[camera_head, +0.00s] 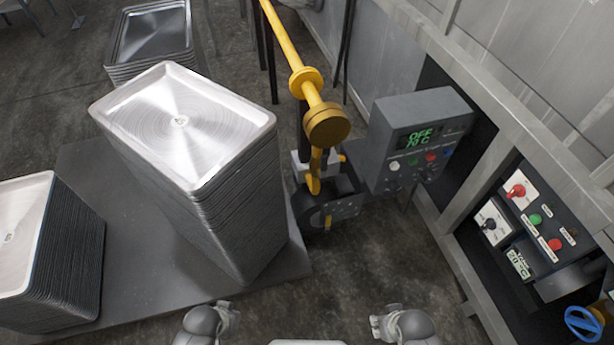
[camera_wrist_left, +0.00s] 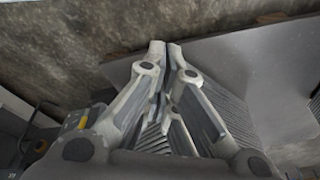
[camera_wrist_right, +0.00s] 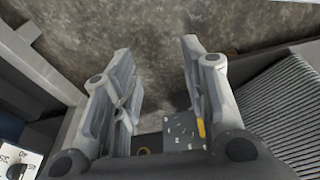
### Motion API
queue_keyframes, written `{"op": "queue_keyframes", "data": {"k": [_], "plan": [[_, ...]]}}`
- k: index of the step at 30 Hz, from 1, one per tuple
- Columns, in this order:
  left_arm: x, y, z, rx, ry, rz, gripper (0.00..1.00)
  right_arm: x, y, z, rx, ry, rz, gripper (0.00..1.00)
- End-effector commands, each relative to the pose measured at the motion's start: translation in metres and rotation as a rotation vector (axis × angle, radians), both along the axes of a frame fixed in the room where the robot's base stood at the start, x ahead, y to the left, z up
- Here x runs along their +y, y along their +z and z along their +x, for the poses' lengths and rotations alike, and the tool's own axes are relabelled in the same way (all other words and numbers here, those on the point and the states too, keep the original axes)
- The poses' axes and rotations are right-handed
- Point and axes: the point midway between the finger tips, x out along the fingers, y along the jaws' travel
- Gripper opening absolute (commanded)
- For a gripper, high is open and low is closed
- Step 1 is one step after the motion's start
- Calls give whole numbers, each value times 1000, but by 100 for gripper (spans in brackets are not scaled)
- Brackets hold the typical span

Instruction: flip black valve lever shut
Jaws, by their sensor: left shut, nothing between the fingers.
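The black valve lever (camera_head: 489,224) sits on a white plate on the dark control panel at the right of the head view. A red lever (camera_head: 516,191) is on a similar plate just above it. My right gripper (camera_head: 379,327) is open and empty, low in the head view and well left of the panel; its spread fingers show in the right wrist view (camera_wrist_right: 157,50). A white plate with a dark part is cut off at that view's lower left; I cannot tell if it is the lever. My left gripper (camera_head: 230,319) is shut and empty; its fingertips meet in the left wrist view (camera_wrist_left: 163,48).
Tall stacks of metal pans (camera_head: 215,140) stand on a grey platform (camera_head: 125,190) at the left. A yellow pole (camera_head: 290,50) and a grey control box (camera_head: 385,130) reading OFF stand ahead. A blue handwheel (camera_head: 583,322) is lower right. Floor between is clear.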

Motion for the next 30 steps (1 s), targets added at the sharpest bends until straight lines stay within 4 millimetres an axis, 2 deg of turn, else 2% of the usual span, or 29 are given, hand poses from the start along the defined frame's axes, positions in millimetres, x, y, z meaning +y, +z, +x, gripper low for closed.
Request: {"op": "queue_keyframes", "data": {"k": [2, 8, 14, 18, 21, 27, 30], "plan": [[-1, 3, 9, -20, 4, -5, 0, 1, 3, 9, -19, -2, 3, 40], [-8, 33, 28, -76, 27, -37, 0, 3, 36, 23, -67, -4, 9, 40], [-29, 66, 58, -201, 86, -150, 0, 7, 76, 38, -171, -4, 26, 40], [-69, 98, 106, -366, 196, -398, 0, 15, 115, 61, -330, 6, 58, 40], [-92, 119, 134, -442, 280, -579, 0, 20, 137, 77, -430, 12, 79, 40], [-120, 153, 179, -524, 451, -921, 0, 31, 172, 106, -607, 22, 119, 40], [-125, 169, 200, -547, 540, -1085, 0, 35, 187, 118, -688, 27, 139, 40]]}}
